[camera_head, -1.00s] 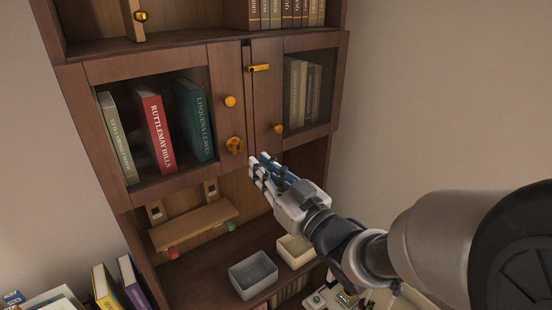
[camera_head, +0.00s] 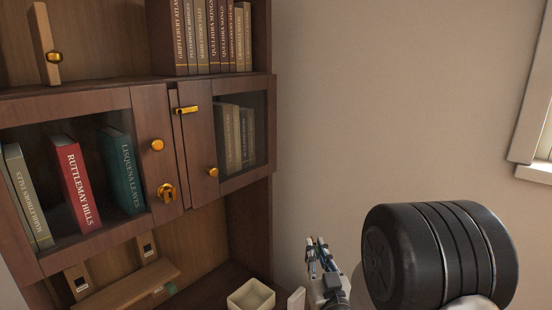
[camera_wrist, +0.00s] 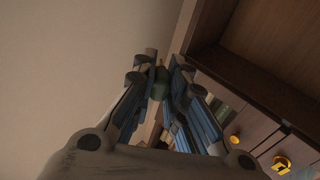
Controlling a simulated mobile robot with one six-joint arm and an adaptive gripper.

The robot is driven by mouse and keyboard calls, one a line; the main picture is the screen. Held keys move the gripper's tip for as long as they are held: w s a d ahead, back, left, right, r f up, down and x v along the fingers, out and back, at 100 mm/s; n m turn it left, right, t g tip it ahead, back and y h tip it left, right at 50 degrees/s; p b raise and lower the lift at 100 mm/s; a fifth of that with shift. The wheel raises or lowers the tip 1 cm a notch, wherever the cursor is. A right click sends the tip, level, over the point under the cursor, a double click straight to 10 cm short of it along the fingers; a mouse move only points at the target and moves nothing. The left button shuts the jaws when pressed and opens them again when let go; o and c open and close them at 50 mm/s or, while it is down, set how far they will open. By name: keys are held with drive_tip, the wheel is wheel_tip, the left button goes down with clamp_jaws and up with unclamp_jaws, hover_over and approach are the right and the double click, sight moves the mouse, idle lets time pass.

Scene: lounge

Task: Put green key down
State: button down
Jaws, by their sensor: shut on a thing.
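My gripper (camera_head: 318,250) is in front of the wall, right of the cabinet, with its fingers pointing up. In the wrist view the fingers (camera_wrist: 160,88) close on a small dark green piece (camera_wrist: 160,80), which looks like part of the green key. Most of the piece is hidden by the fingertips, and I cannot make out its shape. In the head view I cannot make it out between the fingers.
Below is a small wooden shelf (camera_head: 125,287) with a green knob (camera_head: 171,289). A cream tray (camera_head: 251,296) stands at the bottom. A window (camera_head: 535,150) is at right.

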drive_tip(key=d+f, duration=0.1)
drive_tip(key=d+m+h, duration=0.1)
drive_tip(key=d, duration=0.1)
drive_tip(key=d+f+h, duration=0.1)
drive_tip(key=shift+s+d+f, duration=0.15)
drive_tip(key=shift+d+f, duration=0.05)
drive_tip(key=shift+f, duration=0.15)
drive_tip(key=shift+a, duration=0.15)
idle(1.2)
